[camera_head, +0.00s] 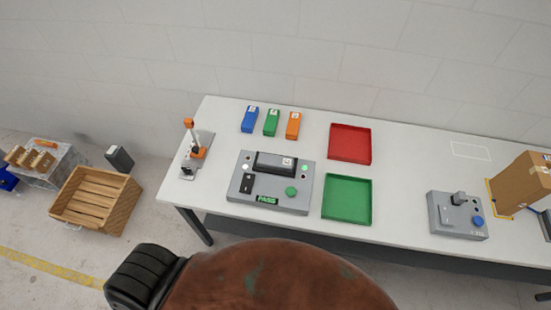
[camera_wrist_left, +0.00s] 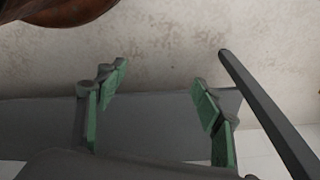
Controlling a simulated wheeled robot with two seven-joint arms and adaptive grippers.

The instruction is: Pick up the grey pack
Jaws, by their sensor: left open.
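A dark grey pack (camera_head: 270,160) with a white label at its right end lies across the top of the grey tester (camera_head: 237,208), whose green display reads PASS. It looks like the grey pack, though I cannot tell how it is seated. In the left wrist view my left gripper (camera_wrist_left: 158,100) is open, with green pads on its fingers and nothing between them. It faces a bare wall and a grey surface, and no pack shows in that view. My left gripper's fingers do not show in the head view. My right gripper is not in view.
Blue (camera_head: 250,119), green (camera_head: 271,122) and orange packs (camera_head: 293,125) lie behind the tester. A red tray (camera_head: 350,143) and a green tray (camera_head: 347,199) are empty to its right. A grey control box (camera_head: 457,222) and a carton (camera_head: 521,182) stand further right. A wooden crate (camera_head: 95,200) is left.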

